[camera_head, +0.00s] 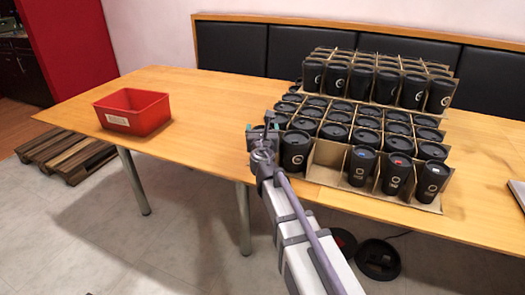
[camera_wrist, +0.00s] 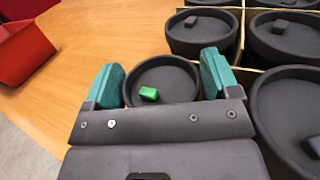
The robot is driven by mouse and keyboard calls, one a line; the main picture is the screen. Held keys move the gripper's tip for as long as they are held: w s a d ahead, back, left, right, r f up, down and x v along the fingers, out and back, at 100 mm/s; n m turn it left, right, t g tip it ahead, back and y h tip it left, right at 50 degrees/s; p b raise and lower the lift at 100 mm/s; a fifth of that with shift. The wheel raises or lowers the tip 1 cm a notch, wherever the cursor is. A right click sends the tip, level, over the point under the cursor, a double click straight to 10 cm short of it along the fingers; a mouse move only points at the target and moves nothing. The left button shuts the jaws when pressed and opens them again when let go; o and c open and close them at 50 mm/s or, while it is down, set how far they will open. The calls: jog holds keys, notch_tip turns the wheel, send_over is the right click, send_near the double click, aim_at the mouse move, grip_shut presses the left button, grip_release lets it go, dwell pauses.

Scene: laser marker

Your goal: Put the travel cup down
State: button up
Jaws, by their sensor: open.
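A black travel cup (camera_wrist: 178,85) with a green tab on its lid stands between the two teal fingers of my gripper (camera_wrist: 162,80) in the wrist view. The fingers are open, one on each side of the lid; I cannot tell whether they touch it. The cup's lower body is hidden by my gripper. In the head view my gripper (camera_head: 262,132) is at the front left corner of the cup group, left of a black cup (camera_head: 296,152). Which cup there is the green-tabbed one I cannot tell.
Many black cups stand in cardboard dividers (camera_head: 326,155), with a raised second layer (camera_head: 383,75) behind. An empty-looking divider space lies in the front row. A red bin (camera_head: 132,110) stands left on the wooden table (camera_head: 205,120). Bare tabletop separates it from the cups.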

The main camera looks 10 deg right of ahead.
jog(key=shift+c, duration=0.4)
jog(key=shift+c, duration=1.3)
jog(key=shift+r, duration=0.15)
jog(key=shift+a+r+p, duration=1.25)
jog(key=shift+r+p, duration=3.75)
jog(key=shift+p, duration=0.1)
jog(key=d+f+m+g+h+b, duration=0.1)
jog(key=f+h+b, duration=0.1)
jog(key=d+f+m+h+b, duration=0.1)
jog(key=f+m+h+b, duration=0.1)
jog(key=d+f+m+g+h+b, duration=0.1)
jog(key=f+h+b, duration=0.1)
jog(key=shift+s+d+f+g+b, duration=0.3)
jog(key=shift+s+f+b, duration=0.05)
jog(key=shift+f+b, duration=0.05)
